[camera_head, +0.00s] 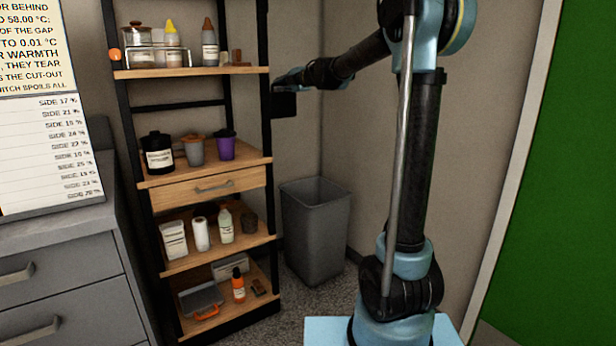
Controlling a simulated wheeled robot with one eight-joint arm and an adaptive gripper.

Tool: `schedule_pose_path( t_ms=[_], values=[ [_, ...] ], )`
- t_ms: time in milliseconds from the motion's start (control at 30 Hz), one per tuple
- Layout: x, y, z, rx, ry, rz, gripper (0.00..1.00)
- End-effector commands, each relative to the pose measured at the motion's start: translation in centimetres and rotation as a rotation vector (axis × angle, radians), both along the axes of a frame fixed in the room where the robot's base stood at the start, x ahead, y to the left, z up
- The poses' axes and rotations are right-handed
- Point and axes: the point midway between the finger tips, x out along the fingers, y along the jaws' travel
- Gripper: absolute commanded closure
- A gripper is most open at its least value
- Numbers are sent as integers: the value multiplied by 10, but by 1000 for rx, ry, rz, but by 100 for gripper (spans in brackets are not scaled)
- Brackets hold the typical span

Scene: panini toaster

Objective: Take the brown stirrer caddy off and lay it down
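A small dark brown cup-like holder (249,222) stands upright at the right end of the shelf below the drawer, and it looks like the stirrer caddy. It is too small to tell what is in it. My arm reaches left from the right side, and its dark end with my gripper (284,104) is beside the rack's right post, above the level of the drawer. It is well above the brown holder and apart from it. The fingers cannot be made out, and nothing is seen held.
The open rack has a top shelf (190,71), a drawer (212,187) and lower shelves with bottles and boxes. A clear bottle (225,225) stands left of the holder. A grey bin (315,235) stands right of the rack. A grey cabinet (55,265) is at left.

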Motion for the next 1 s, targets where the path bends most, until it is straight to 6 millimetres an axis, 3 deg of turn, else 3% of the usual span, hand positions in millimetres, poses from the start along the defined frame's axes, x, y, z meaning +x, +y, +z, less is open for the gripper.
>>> schedule_pose_path(
  t_ms=[633, 700, 767, 1000],
  values=[
    [-1, -1, 2, -1, 0, 1, 100],
    [-1, -1, 3, -1, 0, 1, 78],
    [-1, -1, 3, -1, 0, 0, 66],
    [0, 0, 3, -1, 0, 0, 66]
  ],
)
